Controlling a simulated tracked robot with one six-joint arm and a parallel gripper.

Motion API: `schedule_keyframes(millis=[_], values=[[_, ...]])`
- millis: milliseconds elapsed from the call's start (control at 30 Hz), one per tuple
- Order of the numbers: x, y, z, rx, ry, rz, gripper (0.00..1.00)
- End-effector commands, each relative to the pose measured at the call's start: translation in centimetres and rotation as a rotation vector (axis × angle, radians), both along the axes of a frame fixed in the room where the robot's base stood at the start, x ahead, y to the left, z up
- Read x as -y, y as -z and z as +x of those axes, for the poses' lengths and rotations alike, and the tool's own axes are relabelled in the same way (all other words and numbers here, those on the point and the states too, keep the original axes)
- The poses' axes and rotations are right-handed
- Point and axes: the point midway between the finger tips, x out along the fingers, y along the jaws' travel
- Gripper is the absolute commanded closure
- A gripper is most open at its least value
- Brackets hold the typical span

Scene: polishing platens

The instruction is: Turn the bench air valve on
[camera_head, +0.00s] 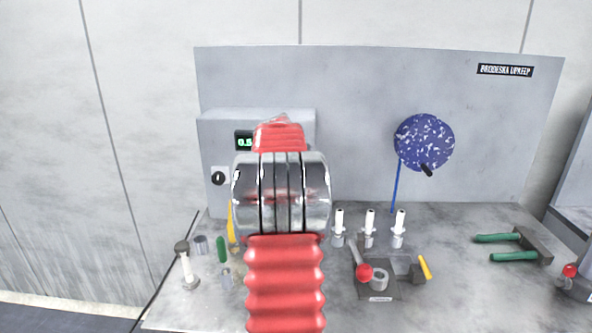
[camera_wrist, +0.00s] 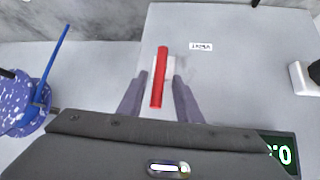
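In the wrist view, a red bar handle (camera_wrist: 159,80), which I take to be the air valve's lever, is on a light grey panel (camera_wrist: 225,90). It runs nearly up and down in that picture. My gripper (camera_wrist: 160,76) is open, with one dark finger on each side of the handle and a gap visible on both sides. I cannot tell how deep the fingers reach along it. In the head view, my red and chrome arm stands in front of the grey control box (camera_head: 212,140) and hides the handle and my fingertips.
The box has a green display (camera_head: 243,141) and a black-and-white knob (camera_head: 219,177). A speckled blue disc (camera_head: 425,142) hangs on the backboard (camera_head: 350,95). White-tipped pieces, a red-knobbed lever fixture (camera_head: 378,285) and green-handled pliers (camera_head: 515,246) crowd the bench to the right.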

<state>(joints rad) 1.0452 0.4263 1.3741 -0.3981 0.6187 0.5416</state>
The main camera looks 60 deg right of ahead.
Motion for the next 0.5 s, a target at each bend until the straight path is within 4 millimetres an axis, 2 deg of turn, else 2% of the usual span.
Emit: schedule_keyframes(millis=[500], values=[[-4.8, -5.0, -0.9, 0.002, 0.0, -0.002, 0.68]])
